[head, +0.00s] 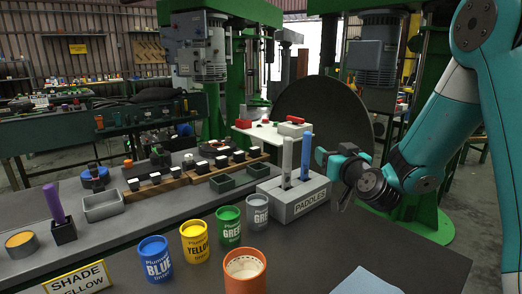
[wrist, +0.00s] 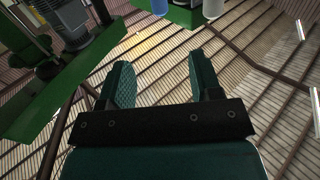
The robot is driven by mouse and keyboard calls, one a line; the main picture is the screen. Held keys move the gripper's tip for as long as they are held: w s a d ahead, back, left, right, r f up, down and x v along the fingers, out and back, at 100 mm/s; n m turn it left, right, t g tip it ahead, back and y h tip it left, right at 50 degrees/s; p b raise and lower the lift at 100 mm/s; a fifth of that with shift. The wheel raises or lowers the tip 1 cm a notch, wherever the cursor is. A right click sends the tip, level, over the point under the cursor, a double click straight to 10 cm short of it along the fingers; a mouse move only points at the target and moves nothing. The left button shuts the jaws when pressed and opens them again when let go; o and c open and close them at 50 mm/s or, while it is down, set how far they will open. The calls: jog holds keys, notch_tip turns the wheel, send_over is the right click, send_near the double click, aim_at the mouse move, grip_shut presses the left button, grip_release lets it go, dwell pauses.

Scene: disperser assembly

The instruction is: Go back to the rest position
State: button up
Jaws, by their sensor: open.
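My gripper (head: 322,158) is in the air at the right of the head view, just right of the paddles. In the wrist view its two fingers (wrist: 160,78) stand apart with nothing between them. The grey block marked PADDLES (head: 298,203) holds a pale grey paddle (head: 287,155) and a blue paddle (head: 306,152), both upright. A blue end (wrist: 159,6) and a whitish end (wrist: 212,8), likely of these paddles, show at the top of the wrist view, apart from the fingers.
Blue (head: 155,262), yellow (head: 194,243), green (head: 229,228) and grey (head: 257,212) cans stand along the bench. An orange can (head: 245,275) is at the front, near a pale blue cloth (head: 366,282). Green machines (head: 377,65) stand behind.

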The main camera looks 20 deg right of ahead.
jog(key=s+a+r+n+g+y+p, duration=0.1)
jog(key=s+a+n+g+y, duration=0.3)
jog(key=a, duration=0.5)
jog(key=s+a+r+n+g+y+p, duration=0.15)
jog(key=s+a+g+y, duration=0.35)
jog(key=a, duration=0.5)
jog(key=s+a+n+g+h+p, duration=0.2)
jog(key=s+g, duration=0.7)
jog(key=s, duration=1.3)
jog(key=shift+r+h+p, duration=0.35)
jog(key=shift+r+h, duration=0.05)
jog(key=shift+h, duration=0.4)
jog(key=shift+s, duration=0.1)
